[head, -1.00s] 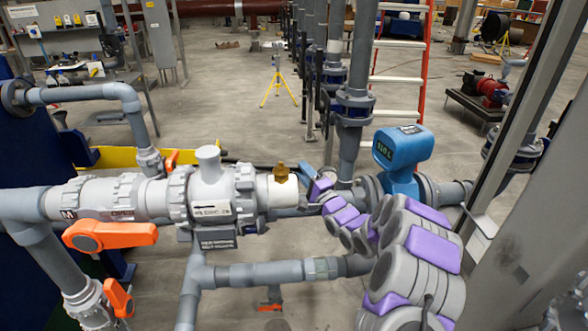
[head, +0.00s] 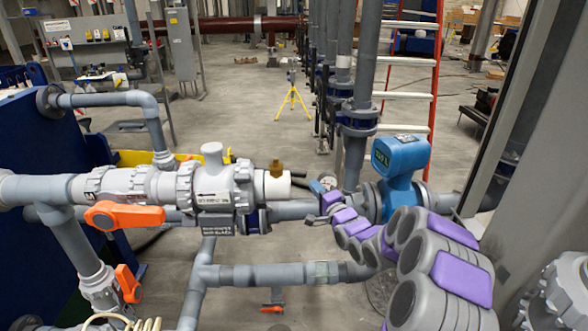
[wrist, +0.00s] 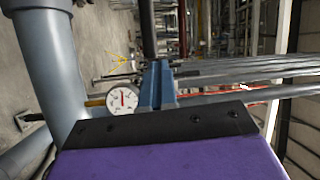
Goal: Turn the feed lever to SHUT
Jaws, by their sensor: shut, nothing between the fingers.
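Several orange levers show in the head view, and I cannot tell from labels which is the feed lever. A large orange lever (head: 124,215) lies roughly level across the front of the grey-white valve body (head: 212,187), at left. A second orange lever (head: 128,284) sits tilted on the downward pipe below it. A small orange handle (head: 272,308) is low at the centre. My gripper (head: 318,190) is right of the valve, apart from the levers. In the wrist view its blue fingers (wrist: 158,84) are together and empty.
A brass fitting (head: 276,169) stands on the valve's right end. A blue meter (head: 400,155) and upright grey pipes are close to my arm. A pressure gauge (wrist: 122,101) shows beside the fingers. A grey pipe (head: 290,274) runs below. Open floor lies behind.

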